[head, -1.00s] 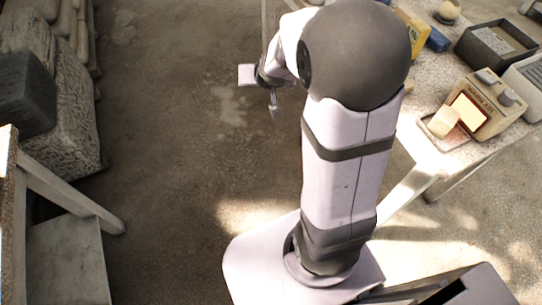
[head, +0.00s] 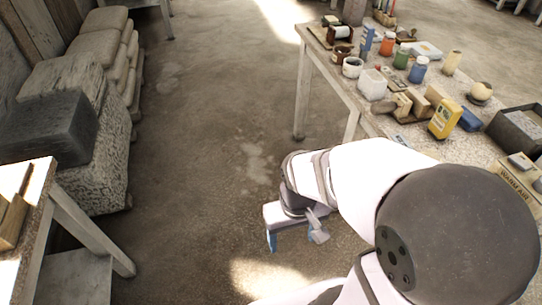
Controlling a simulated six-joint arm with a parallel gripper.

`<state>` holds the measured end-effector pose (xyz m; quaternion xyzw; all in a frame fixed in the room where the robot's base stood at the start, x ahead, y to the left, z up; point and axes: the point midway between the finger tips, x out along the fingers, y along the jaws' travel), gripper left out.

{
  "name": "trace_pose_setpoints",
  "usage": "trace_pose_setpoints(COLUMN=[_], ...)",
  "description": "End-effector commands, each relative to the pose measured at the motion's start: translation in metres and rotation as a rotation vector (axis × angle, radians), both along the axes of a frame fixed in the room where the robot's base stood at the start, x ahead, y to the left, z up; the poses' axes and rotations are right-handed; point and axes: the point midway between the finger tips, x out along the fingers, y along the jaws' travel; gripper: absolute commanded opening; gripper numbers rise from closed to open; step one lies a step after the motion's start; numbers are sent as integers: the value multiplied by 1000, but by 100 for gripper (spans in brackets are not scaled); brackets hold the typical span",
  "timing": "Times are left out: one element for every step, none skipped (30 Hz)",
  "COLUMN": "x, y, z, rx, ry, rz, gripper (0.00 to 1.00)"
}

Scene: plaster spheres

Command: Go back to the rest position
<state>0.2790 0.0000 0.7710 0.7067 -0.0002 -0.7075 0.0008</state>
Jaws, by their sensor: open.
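My gripper (head: 292,238) shows in the head view, low and left of my arm's big dark joint. It hangs over bare floor, pointing down, with its two fingers apart and nothing seen between them. It is clear of the table (head: 322,62) on the right. A plaster sphere (head: 481,91) sits on a small base on that table, well away from my gripper.
The table holds jars, blocks, a yellow container (head: 445,119), a blue block (head: 470,119) and a dark bin (head: 518,130). Stone blocks (head: 95,160) and stacked sacks (head: 105,45) stand at the left. A wooden bench (head: 40,185) is at the lower left. The floor between is free.

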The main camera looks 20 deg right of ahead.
Motion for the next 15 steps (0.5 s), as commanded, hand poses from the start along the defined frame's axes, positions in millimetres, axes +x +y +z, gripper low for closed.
trace_pose_setpoints(x=[0,0,0,1,1,1,1,1,1,1,1,1,1,1,1], y=[0,0,0,0,0,0,0,0,0,0,0,0,0,0,0], z=[7,10,15,20,25,33,39,46,56,63,71,82,90,98,109], rx=[0,0,0,0,0,0,0,1,1,1,1,1,1,1,0], ry=[-1,-1,-1,-1,-1,-1,-1,-1,-1,-1,-1,-1,-1,-1,-2], rz=[0,0,0,0,0,0,0,0,1,1,1,1,1,1,2], gripper=[67,67,67,67,67,67,67,67,67,67,67,67,67,67,67])
